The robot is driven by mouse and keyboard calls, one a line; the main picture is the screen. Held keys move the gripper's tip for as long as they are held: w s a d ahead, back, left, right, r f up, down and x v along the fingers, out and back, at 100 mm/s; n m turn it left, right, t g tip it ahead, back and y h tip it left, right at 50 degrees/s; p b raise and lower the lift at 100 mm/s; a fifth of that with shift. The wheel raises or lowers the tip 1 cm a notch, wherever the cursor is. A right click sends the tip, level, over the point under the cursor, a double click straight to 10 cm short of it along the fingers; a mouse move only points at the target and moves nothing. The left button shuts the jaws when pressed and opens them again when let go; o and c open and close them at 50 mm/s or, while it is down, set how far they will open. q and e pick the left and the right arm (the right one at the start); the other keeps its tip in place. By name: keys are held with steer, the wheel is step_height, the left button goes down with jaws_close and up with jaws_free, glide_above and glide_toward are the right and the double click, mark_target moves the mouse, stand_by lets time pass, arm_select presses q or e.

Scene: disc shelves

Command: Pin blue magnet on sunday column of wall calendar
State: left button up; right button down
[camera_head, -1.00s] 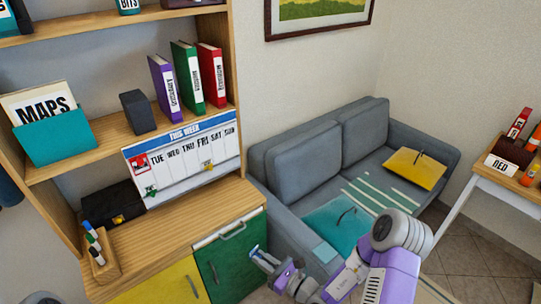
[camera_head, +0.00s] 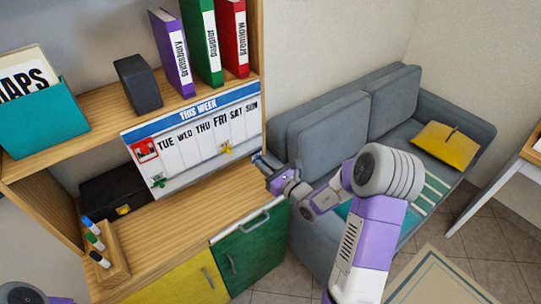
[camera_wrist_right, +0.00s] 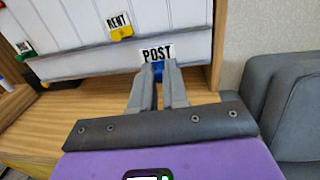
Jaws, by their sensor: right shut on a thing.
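The wall calendar (camera_head: 190,145) hangs on the shelf unit, headed "THIS WEEK", with the SUN column (camera_head: 252,122) at its right edge. My right gripper (camera_head: 257,160) is near the calendar's lower right corner, below that column. In the right wrist view my right gripper (camera_wrist_right: 158,75) is shut on the blue magnet (camera_wrist_right: 157,67), which carries a "POST" label (camera_wrist_right: 157,54). The label overlaps the calendar's lower part in that view; I cannot tell whether it touches. The fingers hide much of the magnet. My left gripper is not in view.
A yellow magnet (camera_head: 225,148) with a "RENT" tag and a green magnet (camera_head: 158,181) sit on the calendar. The wooden counter (camera_head: 190,215) below is mostly clear; a pen holder (camera_head: 108,255) stands at its left. A grey sofa (camera_head: 310,145) stands to the right.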

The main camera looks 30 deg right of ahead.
steer(key=shift+w+d+r+m+h, duration=0.2)
steer(key=shift+w+d+r+h, duration=0.3)
steer(key=shift+w, duration=0.6)
steer(key=shift+w+d+r+m+h, duration=0.2)
steer(key=shift+w+d+r, duration=0.45)
steer(key=shift+w, duration=0.45)
steer(key=shift+w+d+r+m+h, duration=0.25)
steer(key=shift+w+d+r, duration=0.35)
steer(key=shift+w, duration=0.5)
steer(key=shift+w+a+r, duration=0.1)
steer(key=shift+w+a, duration=0.05)
steer(key=shift+w, duration=0.35)
steer(key=c, duration=1.1)
jaws_free()
steer(key=shift+o, duration=0.2)
steer(key=shift+s, duration=0.15)
steer(key=s, duration=0.7)
steer(key=shift+s+d, duration=0.2)
steer(key=shift+d, duration=0.1)
